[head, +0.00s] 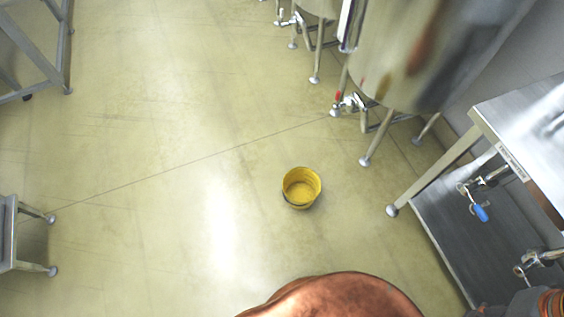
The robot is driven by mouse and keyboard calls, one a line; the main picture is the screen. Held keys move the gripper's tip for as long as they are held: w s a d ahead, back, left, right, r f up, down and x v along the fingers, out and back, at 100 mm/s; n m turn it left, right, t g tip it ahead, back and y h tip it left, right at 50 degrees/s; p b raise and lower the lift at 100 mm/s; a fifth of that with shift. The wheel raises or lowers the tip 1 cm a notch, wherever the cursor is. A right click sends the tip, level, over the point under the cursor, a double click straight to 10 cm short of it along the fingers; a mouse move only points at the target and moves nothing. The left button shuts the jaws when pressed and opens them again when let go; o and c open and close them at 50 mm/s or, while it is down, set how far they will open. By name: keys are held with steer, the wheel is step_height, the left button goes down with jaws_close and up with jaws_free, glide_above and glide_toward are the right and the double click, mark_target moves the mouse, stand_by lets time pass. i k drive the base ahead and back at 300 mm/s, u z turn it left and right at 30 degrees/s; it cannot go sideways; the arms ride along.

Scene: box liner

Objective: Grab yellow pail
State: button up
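A yellow pail (301,194) stands upright on the pale floor, a little right of the middle of the head view. Its open top faces up and it looks empty inside. Nothing touches it. My gripper is not in this view, so I cannot see whether it is open or shut.
A steel tank (400,60) on legs stands behind and right of the pail. A steel table (530,120) with a lower shelf is at the right. Metal frames (35,50) stand at the left. The floor (150,150) left of the pail is clear.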

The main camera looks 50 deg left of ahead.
mark_target(301, 186)
steer(key=u, duration=2.2)
steer(key=k, duration=0.45)
steer(key=u, duration=1.6)
steer(key=i, duration=1)
steer(key=z, duration=0.7)
steer(key=i, duration=0.85)
steer(key=z, duration=0.8)
